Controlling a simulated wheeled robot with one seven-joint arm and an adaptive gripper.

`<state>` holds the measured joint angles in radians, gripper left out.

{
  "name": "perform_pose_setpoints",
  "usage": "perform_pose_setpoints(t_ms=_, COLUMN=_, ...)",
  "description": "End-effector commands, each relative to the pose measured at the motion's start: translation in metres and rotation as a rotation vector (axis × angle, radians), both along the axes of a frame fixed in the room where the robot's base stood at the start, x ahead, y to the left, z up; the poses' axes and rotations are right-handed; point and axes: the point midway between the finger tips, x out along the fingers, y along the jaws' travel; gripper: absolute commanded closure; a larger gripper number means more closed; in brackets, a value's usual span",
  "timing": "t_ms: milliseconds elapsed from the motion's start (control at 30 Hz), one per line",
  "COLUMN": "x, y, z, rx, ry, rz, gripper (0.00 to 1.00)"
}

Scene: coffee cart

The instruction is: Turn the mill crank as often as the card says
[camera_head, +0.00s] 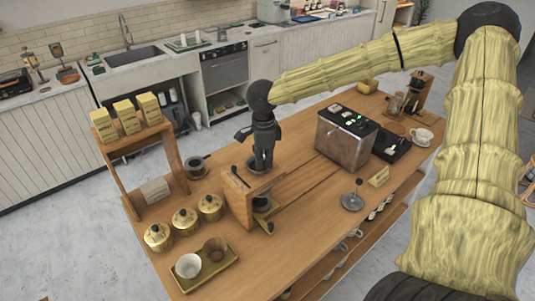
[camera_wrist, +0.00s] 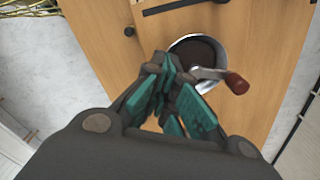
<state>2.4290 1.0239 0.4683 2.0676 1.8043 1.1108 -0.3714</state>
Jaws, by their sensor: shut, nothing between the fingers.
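The mill (camera_wrist: 187,44) shows in the wrist view as a round metal rim around a dark inside. Its metal crank (camera_wrist: 208,73) reaches to the right and ends in a red-brown knob (camera_wrist: 237,83). My gripper (camera_wrist: 170,75) is shut and empty, its green-padded fingers close to the mill's near side, left of the knob. Contact cannot be told. In the head view my gripper (camera_head: 263,164) points down behind a wooden stand (camera_head: 238,200) and hides most of the mill. A small yellow card (camera_head: 378,177) stands at the counter's front; its writing is too small to read.
A metal coffee machine (camera_head: 346,137) stands to the right. A wooden rack (camera_head: 134,200) with yellow packets, several brass-coloured tins (camera_head: 185,220) and a tray (camera_head: 226,265) with two cups are to the left. A tamper-like tool (camera_head: 352,200) stands in front.

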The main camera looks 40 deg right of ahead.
Motion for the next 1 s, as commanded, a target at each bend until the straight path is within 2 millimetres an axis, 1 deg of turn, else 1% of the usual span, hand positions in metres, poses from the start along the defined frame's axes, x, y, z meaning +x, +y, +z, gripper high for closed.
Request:
perform_pose_setpoints(t_ms=333, x=0.001, y=0.002, z=0.000, rx=0.000, ry=0.000, rz=0.001, gripper=1.00)
perform_pose_setpoints(t_ms=667, x=0.007, y=0.016, z=-0.001, rx=0.000, ry=0.000, rz=0.001, gripper=1.00)
perform_pose_setpoints(t_ms=1000, x=0.009, y=0.017, z=0.000, rx=0.000, ry=0.000, rz=0.001, gripper=1.00)
